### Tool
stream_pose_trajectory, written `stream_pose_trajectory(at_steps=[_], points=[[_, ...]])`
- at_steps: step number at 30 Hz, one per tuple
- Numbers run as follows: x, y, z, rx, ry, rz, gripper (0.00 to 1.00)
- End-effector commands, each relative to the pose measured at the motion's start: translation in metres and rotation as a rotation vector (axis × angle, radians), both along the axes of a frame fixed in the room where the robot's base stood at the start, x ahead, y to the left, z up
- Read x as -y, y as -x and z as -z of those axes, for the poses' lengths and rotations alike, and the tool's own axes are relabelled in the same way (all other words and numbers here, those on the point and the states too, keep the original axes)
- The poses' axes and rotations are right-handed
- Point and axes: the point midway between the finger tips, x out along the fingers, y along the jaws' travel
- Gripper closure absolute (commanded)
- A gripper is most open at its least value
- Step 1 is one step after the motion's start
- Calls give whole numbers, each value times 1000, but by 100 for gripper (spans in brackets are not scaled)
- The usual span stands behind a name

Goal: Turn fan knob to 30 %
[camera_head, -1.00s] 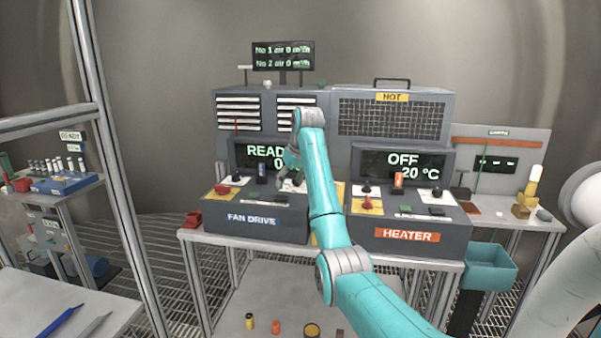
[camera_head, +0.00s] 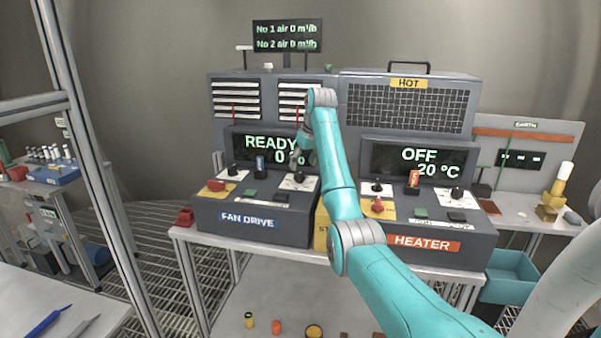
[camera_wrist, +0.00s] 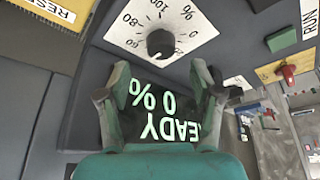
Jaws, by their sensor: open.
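The fan knob is a round black knob (camera_wrist: 160,43) on a white dial plate marked 0 to 100 %, upside down in the wrist view. In the head view the knob (camera_head: 299,178) sits at the right of the FAN DRIVE console (camera_head: 215,212). The fan display (camera_head: 262,150) reads READY, 0 %; it also shows in the wrist view (camera_wrist: 160,108). My gripper (camera_wrist: 160,73) is open and empty, its two fingertips apart, short of the knob in the picture. In the head view my gripper (camera_head: 303,155) is just above the knob, partly hidden by my arm.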

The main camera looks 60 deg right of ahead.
Motion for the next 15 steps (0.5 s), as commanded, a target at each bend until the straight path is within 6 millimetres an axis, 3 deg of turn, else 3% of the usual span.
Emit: stream_pose_trajectory(at_steps=[6,15], points=[[4,-12,31,-2,-1,-1,35],[7,-17,45,-1,-1,-1,35]])
